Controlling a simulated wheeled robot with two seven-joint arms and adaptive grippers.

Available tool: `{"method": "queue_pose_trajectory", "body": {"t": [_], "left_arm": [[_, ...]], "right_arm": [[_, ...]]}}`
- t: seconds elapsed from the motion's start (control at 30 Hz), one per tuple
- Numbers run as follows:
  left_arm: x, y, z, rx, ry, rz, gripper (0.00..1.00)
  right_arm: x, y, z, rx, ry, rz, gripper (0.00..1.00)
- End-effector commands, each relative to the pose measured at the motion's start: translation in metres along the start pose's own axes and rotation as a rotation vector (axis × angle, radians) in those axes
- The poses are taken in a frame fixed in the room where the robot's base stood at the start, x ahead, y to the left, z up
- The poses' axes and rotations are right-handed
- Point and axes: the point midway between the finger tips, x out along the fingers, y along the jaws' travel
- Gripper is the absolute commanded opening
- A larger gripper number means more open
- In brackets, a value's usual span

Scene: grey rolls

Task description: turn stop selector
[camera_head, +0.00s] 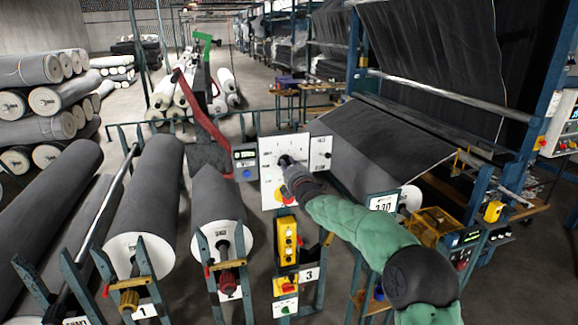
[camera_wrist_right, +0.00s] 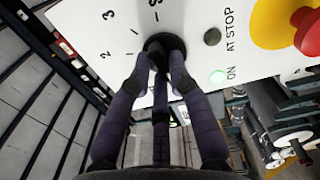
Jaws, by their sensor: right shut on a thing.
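The stop selector is a dark round knob (camera_wrist_right: 160,42) on a white panel (camera_head: 272,147). In the wrist view the panel bears a ring of tick marks with the numbers 2 and 3 and an S-like mark. My right gripper (camera_head: 287,163) reaches the panel from the lower right. In the wrist view its dark fingers (camera_wrist_right: 158,68) are shut around the knob and hide much of it, so the direction it points cannot be told. My left gripper is not in view.
A red button on a yellow base (camera_wrist_right: 309,26) sits on the same panel, near the knob. A grey control box (camera_head: 245,163) stands left of the panel. Grey rolls (camera_head: 150,200) lie on blue stands at left. A yellow button box (camera_head: 286,240) hangs below.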

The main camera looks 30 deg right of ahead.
Motion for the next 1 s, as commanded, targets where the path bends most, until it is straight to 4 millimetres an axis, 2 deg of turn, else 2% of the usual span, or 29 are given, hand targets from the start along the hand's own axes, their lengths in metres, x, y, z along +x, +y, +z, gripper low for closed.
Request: {"method": "queue_pose_trajectory", "body": {"t": [0.33, 0.37, 0.4, 0.43, 0.8, 1.0], "left_arm": [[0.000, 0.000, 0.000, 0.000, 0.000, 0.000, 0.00], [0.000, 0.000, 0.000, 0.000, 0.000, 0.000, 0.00], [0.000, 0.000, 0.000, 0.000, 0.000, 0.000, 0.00], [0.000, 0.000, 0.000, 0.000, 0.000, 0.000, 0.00], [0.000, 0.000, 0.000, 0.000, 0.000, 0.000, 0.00], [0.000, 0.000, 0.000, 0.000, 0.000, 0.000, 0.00]], "right_arm": [[0.000, -0.002, -0.001, -0.004, 0.002, -0.004, 0.00], [0.000, -0.002, -0.001, -0.004, 0.002, -0.004, 0.25], [0.000, -0.002, -0.001, -0.004, 0.002, -0.004, 0.37], [0.000, -0.002, -0.001, -0.004, 0.002, -0.004, 0.44], [-0.001, -0.001, 0.000, -0.002, 0.001, -0.001, 0.44], [-0.017, 0.000, 0.000, -0.002, 0.001, -0.002, 0.44]]}}
